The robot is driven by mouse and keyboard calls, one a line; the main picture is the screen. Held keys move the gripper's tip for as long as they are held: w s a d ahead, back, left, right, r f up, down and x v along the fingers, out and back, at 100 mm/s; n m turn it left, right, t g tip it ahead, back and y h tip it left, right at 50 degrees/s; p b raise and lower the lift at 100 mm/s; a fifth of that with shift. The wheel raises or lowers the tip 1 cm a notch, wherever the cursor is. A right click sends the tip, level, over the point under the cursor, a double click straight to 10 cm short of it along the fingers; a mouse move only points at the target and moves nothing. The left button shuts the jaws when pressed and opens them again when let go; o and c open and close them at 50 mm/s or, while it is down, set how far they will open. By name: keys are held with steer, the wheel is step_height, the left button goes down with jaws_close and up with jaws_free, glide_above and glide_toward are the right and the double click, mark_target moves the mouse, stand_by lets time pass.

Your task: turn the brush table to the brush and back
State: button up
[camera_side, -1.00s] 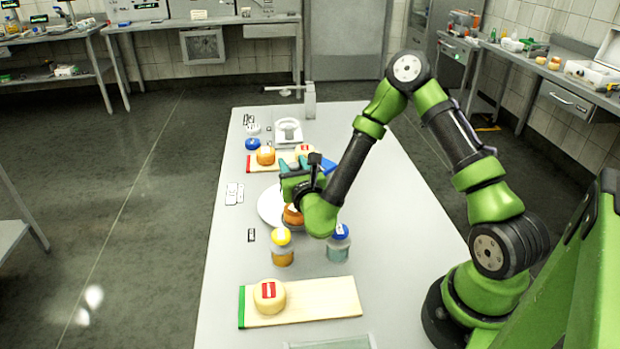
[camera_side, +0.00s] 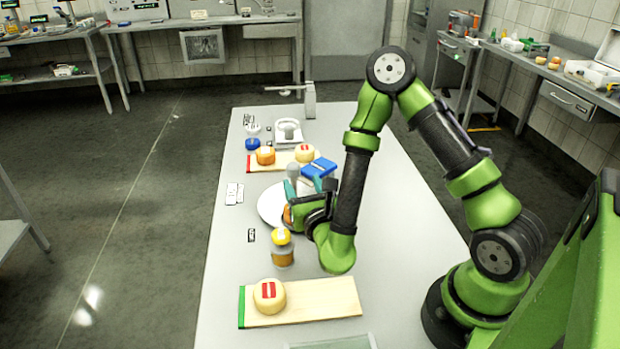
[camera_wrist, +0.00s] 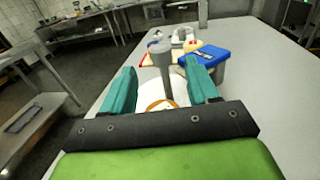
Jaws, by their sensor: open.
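The brush table, a white round plate (camera_side: 270,208), lies mid-bench, partly hidden behind my gripper (camera_side: 292,203). An orange cheese wheel (camera_side: 287,216) on it shows only in part beside the fingers; in the wrist view its orange edge (camera_wrist: 160,105) is low between them. A grey upright post (camera_side: 292,174) stands just beyond the fingers. In the wrist view the post (camera_wrist: 160,58) rises between and ahead of the open teal fingertips (camera_wrist: 161,68), apparently untouched. A blue block (camera_side: 318,168), perhaps the brush, sits behind to the right; it also shows in the wrist view (camera_wrist: 208,54).
A near board (camera_side: 325,301) bears a pale cheese with a red label (camera_side: 269,295). A yellow-capped jar (camera_side: 282,250) stands close in front of my gripper. A far board (camera_side: 284,161) holds orange and pale cheeses. The bench's right side is clear.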

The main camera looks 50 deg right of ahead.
steer(key=shift+v, duration=1.6)
